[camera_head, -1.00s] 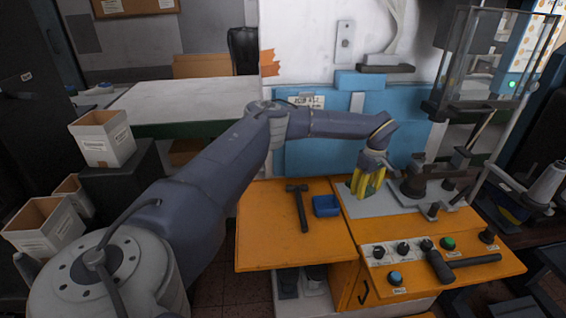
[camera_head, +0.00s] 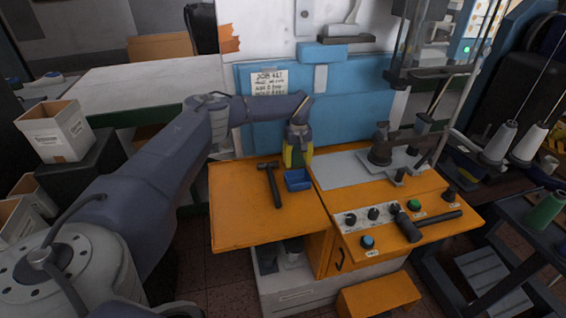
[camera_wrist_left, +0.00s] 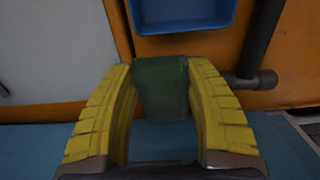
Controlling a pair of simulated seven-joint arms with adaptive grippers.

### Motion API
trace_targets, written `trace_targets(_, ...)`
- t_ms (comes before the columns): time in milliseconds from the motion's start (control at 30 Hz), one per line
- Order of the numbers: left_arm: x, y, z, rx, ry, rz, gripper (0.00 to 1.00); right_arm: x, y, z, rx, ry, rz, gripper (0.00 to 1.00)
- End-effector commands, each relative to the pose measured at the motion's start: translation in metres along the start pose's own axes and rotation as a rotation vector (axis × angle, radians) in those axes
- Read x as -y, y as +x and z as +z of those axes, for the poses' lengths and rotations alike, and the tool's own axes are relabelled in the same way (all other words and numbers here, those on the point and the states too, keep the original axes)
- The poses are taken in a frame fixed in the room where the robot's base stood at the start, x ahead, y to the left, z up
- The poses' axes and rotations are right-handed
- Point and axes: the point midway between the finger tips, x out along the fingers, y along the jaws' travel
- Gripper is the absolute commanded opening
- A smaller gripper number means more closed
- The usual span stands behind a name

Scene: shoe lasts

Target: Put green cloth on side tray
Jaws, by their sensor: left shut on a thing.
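The green cloth (camera_wrist_left: 161,86) hangs between the yellow fingers of my left gripper (camera_wrist_left: 162,90) in the left wrist view. The gripper is shut on it. In the head view my left gripper (camera_head: 298,158) points down near the back of the orange table, just behind a small blue tray (camera_head: 298,183). The cloth is mostly hidden by the fingers there. The blue tray (camera_wrist_left: 180,28) shows at the top of the left wrist view, ahead of the cloth and apart from it in the picture. My right gripper is not in view.
A hammer (camera_head: 272,184) lies left of the blue tray. A grey plate (camera_head: 340,170) carrying a dark fixture (camera_head: 381,150) is on the right. A blue board (camera_head: 270,125) stands behind. The table's front left is clear.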

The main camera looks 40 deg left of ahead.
Motion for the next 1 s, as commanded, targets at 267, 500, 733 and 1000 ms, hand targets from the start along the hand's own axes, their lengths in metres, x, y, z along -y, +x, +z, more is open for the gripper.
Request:
trace_targets(267, 0.000, 0.020, 0.001, 0.000, 0.000, -0.001, 0.29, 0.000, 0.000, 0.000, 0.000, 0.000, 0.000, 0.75)
trace_targets(500, 0.000, 0.020, 0.001, 0.000, -0.001, -0.001, 0.29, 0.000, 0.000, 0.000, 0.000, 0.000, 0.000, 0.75)
trace_targets(733, 0.000, 0.026, 0.001, 0.001, -0.001, -0.002, 0.29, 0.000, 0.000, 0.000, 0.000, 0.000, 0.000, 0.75)
trace_targets(1000, 0.001, 0.028, 0.001, 0.001, 0.000, -0.003, 0.75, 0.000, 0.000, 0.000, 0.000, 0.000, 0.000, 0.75)
